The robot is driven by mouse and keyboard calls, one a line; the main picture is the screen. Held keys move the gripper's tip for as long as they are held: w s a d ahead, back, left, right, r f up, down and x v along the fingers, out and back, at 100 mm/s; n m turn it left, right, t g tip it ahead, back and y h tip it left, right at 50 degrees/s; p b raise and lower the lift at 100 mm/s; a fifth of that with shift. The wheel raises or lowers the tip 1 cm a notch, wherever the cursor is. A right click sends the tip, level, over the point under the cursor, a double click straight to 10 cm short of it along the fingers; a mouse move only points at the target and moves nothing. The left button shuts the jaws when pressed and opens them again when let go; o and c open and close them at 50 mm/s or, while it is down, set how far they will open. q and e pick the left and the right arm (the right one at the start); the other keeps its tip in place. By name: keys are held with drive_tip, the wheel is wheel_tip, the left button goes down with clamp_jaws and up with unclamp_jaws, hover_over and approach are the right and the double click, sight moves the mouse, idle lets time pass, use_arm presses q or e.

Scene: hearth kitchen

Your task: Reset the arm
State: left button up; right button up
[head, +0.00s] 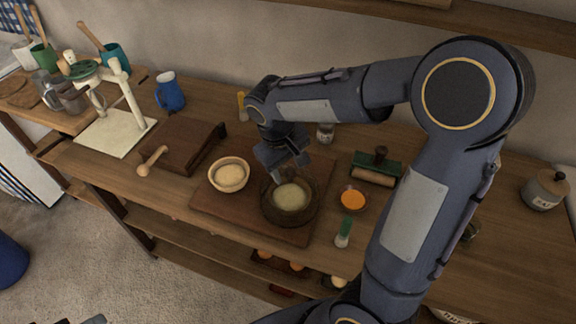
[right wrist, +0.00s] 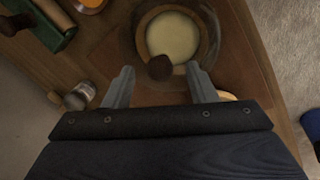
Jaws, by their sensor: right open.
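My right arm reaches over the wooden counter in the head view. Its gripper (head: 284,160) points down above a dark see-through bowl (head: 268,208) of pale mixture. In the right wrist view the two fingers of my right gripper (right wrist: 161,78) are spread apart. A round brown knob (right wrist: 159,67) shows between the fingertips, over the near edge of the bowl (right wrist: 212,40); what it belongs to is hidden. I see no contact between it and the fingers. My left gripper is not clearly in view.
The bowl stands on a brown board (head: 215,211) beside a wooden bowl (head: 229,163). A small bowl of orange stuff (head: 352,199), a green-topped brush (head: 344,231) and a green block with a roller (head: 376,167) are to the right. A lidded jar (head: 545,190) stands far right.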

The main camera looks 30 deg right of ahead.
wheel_tip(320, 180, up, 8)
drive_tip(key=a+f, duration=0.1)
drive_tip(key=a, duration=0.1)
drive_tip(key=s+a+f+m+t+y, duration=0.1)
drive_tip(key=s+t+y, duration=0.1)
drive_tip(key=s, duration=0.6)
drive_tip(key=s+f+m+t+y, duration=0.1)
drive_tip(key=s+m+t+y, duration=0.1)
drive_tip(key=s, duration=0.7)
drive_tip(key=shift+a+f+t+y, duration=0.3)
drive_tip(key=shift+t+y, duration=0.4)
drive_tip(key=shift+y, duration=0.3)
